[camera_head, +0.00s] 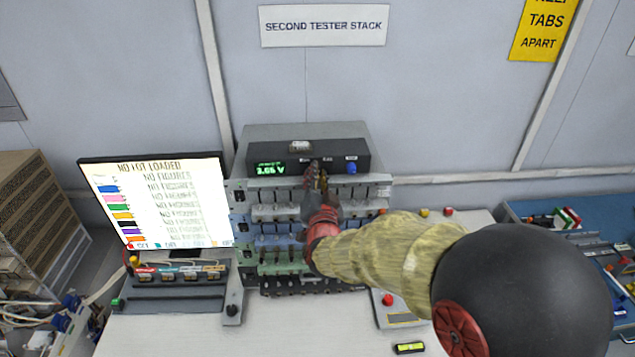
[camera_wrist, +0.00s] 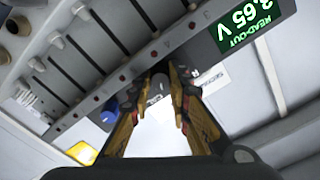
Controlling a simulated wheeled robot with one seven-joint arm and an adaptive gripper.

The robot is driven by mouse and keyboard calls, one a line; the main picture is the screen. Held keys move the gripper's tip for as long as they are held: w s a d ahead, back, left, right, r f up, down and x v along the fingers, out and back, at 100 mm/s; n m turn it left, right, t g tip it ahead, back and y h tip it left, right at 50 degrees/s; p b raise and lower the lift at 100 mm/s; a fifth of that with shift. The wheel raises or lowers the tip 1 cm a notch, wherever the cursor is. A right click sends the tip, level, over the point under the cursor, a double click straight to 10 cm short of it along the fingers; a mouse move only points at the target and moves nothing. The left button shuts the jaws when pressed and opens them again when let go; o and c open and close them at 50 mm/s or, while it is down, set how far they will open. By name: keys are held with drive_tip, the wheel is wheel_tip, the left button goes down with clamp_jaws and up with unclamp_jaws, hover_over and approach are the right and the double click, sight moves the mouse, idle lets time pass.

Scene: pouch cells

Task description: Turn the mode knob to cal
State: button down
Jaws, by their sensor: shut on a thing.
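A black meter box (camera_head: 375,146) stands on top of the tester stack, with a green read-out (camera_head: 270,169) of 3.65 V at its left. The read-out also shows in the wrist view (camera_wrist: 243,25). My gripper (camera_head: 317,178) is at the front of this box, right of the read-out. In the wrist view its two fingers (camera_wrist: 160,88) are closed around a small grey knob (camera_wrist: 157,87) on the panel. I cannot read the knob's label or pointer; the fingers partly cover it. A blue knob (camera_head: 351,168) sits to the right, clear of the fingers.
Below the box are rows of trays with small knobs (camera_head: 290,212). A monitor (camera_head: 155,200) reading "NO LOT LOADED" stands at the left. A red button (camera_head: 388,300) is on a panel at the lower right. A blue bench (camera_head: 520,210) with parts is at the far right.

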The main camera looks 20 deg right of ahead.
idle(0.4)
drive_tip(key=c, duration=1.6)
unclamp_jaws()
drive_tip(key=shift+c, duration=0.2)
drive_tip(key=shift+p, duration=0.55)
